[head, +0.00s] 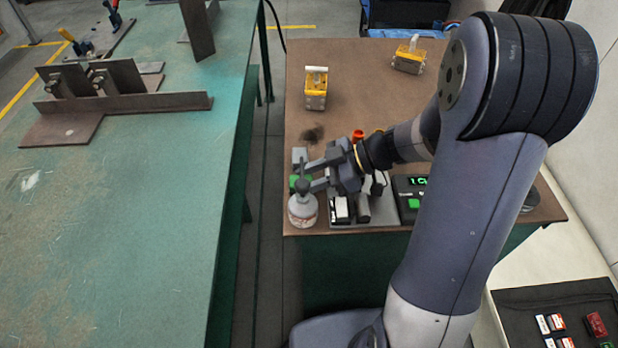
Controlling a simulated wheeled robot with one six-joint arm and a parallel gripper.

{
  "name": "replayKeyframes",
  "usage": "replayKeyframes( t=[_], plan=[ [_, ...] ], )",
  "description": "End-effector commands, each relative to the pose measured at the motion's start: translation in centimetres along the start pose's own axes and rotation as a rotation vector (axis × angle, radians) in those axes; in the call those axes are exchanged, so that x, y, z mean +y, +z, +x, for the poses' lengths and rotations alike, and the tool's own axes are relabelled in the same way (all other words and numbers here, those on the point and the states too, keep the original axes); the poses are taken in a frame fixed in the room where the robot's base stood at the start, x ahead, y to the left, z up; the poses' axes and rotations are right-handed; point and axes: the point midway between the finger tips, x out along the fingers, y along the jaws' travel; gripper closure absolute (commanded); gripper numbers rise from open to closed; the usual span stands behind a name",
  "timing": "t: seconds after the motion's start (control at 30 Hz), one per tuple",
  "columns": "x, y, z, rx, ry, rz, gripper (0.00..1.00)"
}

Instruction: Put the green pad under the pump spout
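A small green pad (294,181) shows at the left edge of the brown bench, partly hidden behind the dark pump top of a pale round bottle (303,211). The bottle stands upright at the bench's front left corner. My gripper (309,177) reaches in from the right, with its two fingers apart and their tips at the pad and the pump top. Whether the fingers touch or grip the pad cannot be made out. The spout's exact direction is too small to tell.
A grey tray (375,213) with white and dark blocks sits right of the bottle, beside a box with a green display (411,183). A grey block (299,156) lies behind the pad. Two yellow-topped items (316,90) (408,58) stand farther back. The bench's middle is mostly clear.

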Motion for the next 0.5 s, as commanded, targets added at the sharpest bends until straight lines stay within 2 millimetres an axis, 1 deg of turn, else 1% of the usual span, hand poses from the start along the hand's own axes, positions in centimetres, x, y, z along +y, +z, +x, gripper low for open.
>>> replayKeyframes(
  t=[0.13, 0.17, 0.23, 0.5],
  plan=[
    [-0.04, 0.15, 0.08, 0.0, -0.001, 0.001, 0.9],
    [-0.05, 0.16, 0.09, -0.001, -0.001, 0.001, 0.66],
    [-0.06, 0.19, 0.1, -0.001, -0.001, 0.002, 0.6],
    [-0.1, 0.2, 0.11, -0.001, -0.002, 0.003, 0.59]
  ],
)
